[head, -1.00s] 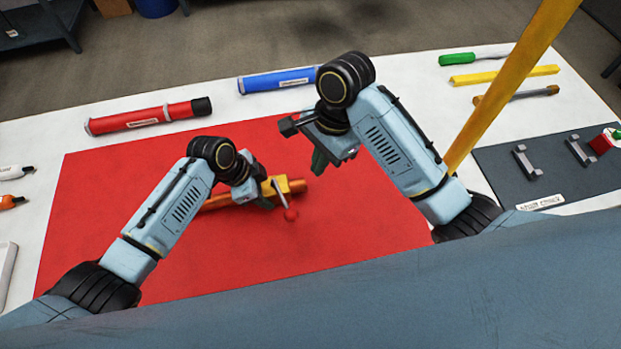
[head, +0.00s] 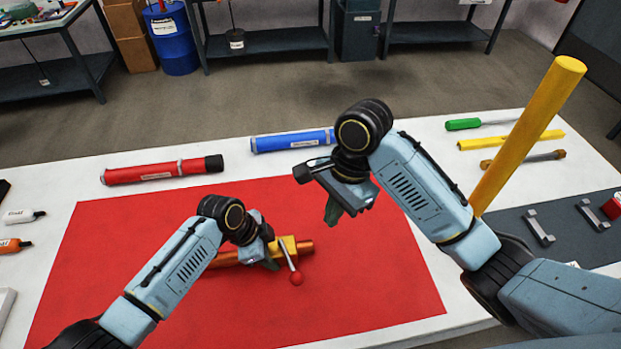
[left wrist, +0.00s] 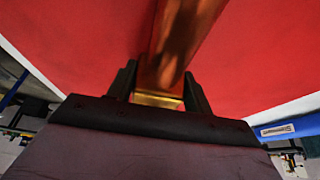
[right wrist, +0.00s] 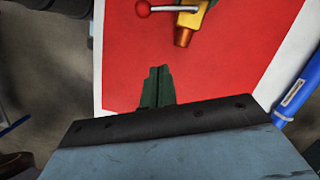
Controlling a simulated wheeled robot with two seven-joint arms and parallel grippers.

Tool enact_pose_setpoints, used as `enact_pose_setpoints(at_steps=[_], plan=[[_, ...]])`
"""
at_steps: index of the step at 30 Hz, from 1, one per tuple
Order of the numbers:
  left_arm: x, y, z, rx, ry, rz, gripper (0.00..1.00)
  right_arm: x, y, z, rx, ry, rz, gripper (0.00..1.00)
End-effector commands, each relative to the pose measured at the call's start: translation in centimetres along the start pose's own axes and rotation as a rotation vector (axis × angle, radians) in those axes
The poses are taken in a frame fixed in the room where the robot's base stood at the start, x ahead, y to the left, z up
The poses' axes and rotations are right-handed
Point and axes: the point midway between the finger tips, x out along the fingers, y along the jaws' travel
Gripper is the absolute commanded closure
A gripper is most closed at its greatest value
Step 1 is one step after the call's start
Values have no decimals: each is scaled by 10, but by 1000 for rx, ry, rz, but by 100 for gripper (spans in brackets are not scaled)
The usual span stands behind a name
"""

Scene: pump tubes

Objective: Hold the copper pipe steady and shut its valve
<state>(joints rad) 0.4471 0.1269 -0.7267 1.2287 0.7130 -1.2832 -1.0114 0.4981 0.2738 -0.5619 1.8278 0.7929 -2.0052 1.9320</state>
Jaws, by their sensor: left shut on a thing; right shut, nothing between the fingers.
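The copper pipe (head: 226,258) lies on the red mat (head: 352,290) and carries a yellow valve body (head: 289,244). The valve has a grey lever ending in a red ball (head: 296,278), which points toward the front of the mat. My left gripper (head: 268,258) is shut on the pipe just left of the valve; the pipe also shows between its fingers in the left wrist view (left wrist: 178,60). My right gripper (head: 333,212) is shut and empty, above the mat to the right of the valve. In the right wrist view the lever ball (right wrist: 142,9) and pipe end (right wrist: 184,37) lie beyond its closed fingers (right wrist: 157,88).
A red tube (head: 150,173) and a blue tube (head: 290,140) lie along the back of the white table. A thick yellow post (head: 525,140) rises at the right. A dark tray with grey brackets (head: 537,228) is at the right. The mat's right part is clear.

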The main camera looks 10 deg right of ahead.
Motion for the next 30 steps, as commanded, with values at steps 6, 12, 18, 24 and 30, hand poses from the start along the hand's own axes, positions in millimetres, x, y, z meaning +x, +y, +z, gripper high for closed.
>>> enact_pose_setpoints(at_steps=[6, 12, 18, 24, 30], plan=[[-1, 0, 0, 0, 1, -1, 94, 9, 6, -17, 4, -128, 34, 100], [-1, -1, 0, 0, 1, -2, 94, 16, 15, -42, 5, -365, 26, 100], [0, 0, -1, 0, 1, -1, 94, 21, 18, -49, 4, -462, 1, 100], [0, 0, -1, 0, 1, -1, 94, 50, 18, -34, 4, -465, 2, 100], [0, 0, 0, 0, 1, -1, 94, 89, 18, -14, 3, -463, 3, 100]])
